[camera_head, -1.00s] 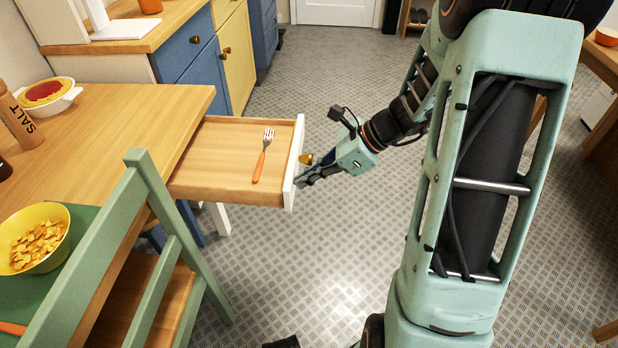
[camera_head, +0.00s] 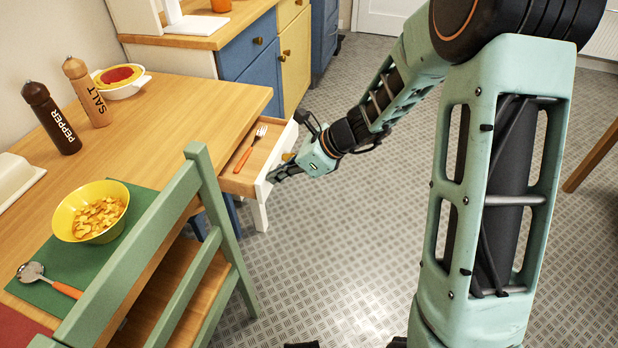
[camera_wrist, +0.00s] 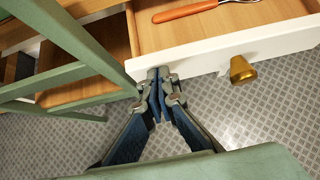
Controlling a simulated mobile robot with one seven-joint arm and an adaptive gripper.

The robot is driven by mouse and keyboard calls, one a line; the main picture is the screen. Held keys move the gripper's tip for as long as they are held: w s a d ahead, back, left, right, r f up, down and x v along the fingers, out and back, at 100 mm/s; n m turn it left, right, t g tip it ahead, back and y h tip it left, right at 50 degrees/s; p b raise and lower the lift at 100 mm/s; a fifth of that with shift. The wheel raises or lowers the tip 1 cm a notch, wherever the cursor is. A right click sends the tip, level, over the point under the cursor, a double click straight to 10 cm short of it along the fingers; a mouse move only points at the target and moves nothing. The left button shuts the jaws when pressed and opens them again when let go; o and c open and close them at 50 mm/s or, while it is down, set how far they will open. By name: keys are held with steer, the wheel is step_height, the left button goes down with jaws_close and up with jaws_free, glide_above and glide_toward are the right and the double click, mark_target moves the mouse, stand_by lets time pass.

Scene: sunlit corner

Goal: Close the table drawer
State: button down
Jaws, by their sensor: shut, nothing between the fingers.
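The table drawer (camera_head: 238,180) is partly open, sticking out from the right side of the wooden table (camera_head: 170,113). Its white front also shows in the wrist view (camera_wrist: 200,58), with a brass knob (camera_wrist: 242,70) to the right of my gripper. A fork (camera_head: 248,150) with an orange handle lies inside the drawer. My gripper (camera_head: 275,176) is shut and empty, with its fingertips at the outer face of the drawer front. In the wrist view the fingertips (camera_wrist: 158,75) appear to touch the front's lower left part, beside the knob.
A green chair (camera_head: 215,205) stands close to the drawer's near side. The table holds a yellow bowl (camera_head: 92,212) of cereal, a pepper mill (camera_head: 52,118), a salt mill (camera_head: 88,92) and a spoon (camera_head: 48,280). Blue and yellow cabinets (camera_head: 270,62) stand behind. The floor (camera_head: 340,250) is open to the right.

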steer(key=p, duration=0.1)
glide_toward(229, 174)
steer(key=x, duration=0.4)
steer(key=shift+a+f, duration=0.25)
steer(key=shift+w, duration=0.1)
